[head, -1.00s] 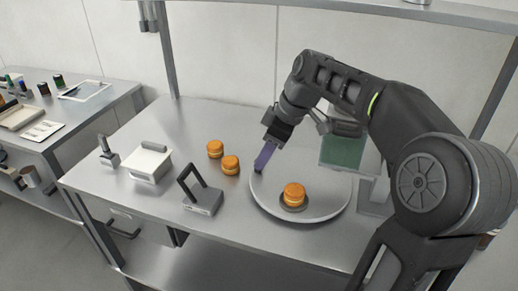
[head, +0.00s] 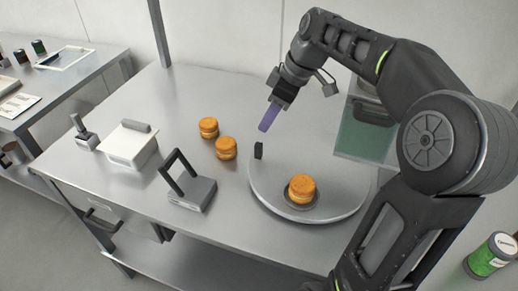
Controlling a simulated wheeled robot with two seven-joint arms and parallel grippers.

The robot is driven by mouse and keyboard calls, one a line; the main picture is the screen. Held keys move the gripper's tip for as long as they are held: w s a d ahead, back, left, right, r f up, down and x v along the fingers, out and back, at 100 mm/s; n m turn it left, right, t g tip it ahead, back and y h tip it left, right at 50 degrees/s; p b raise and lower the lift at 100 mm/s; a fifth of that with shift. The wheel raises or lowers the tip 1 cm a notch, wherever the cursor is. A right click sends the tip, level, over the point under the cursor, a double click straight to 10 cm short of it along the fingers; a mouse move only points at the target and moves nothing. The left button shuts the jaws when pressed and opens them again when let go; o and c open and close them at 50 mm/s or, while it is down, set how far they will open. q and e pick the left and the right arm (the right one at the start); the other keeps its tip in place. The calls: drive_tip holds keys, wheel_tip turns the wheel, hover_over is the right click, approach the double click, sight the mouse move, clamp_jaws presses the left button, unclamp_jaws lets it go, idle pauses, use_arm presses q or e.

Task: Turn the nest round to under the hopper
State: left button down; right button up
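A round grey turntable (head: 340,207) lies on the steel bench. Its nest, a dark ring (head: 289,201), is at the disc's front, with an orange round (head: 302,187) sitting in it. A small black peg (head: 259,151) stands at the disc's back left edge. The hopper, a clear box with green inside (head: 362,139), stands over the disc's back right, partly behind my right arm; the nest is not under it. My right gripper (head: 268,120), with purple fingers, hangs above and behind the peg, apart from it. Its finger gap cannot be made out. My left gripper is not in view.
Two orange rounds (head: 226,149) lie left of the disc. A grey block with a dark handle (head: 192,193), a white lidded box (head: 131,148) and a small grey tool (head: 86,137) stand farther left. A green-labelled can (head: 489,256) is at lower right.

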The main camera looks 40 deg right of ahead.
drive_tip(key=b, duration=0.3)
hover_over(260, 144)
drive_tip(key=s+d, duration=0.1)
drive_tip(key=s, duration=0.1)
wheel_tip(260, 144, down, 4)
drive_tip(key=shift+s+d+f, duration=0.1)
drive_tip(key=shift+s+d, duration=0.05)
drive_tip(key=x, duration=0.7)
drive_tip(key=shift+f+p, duration=0.3)
drive_tip(key=shift+f, duration=0.1)
clamp_jaws()
idle(0.8)
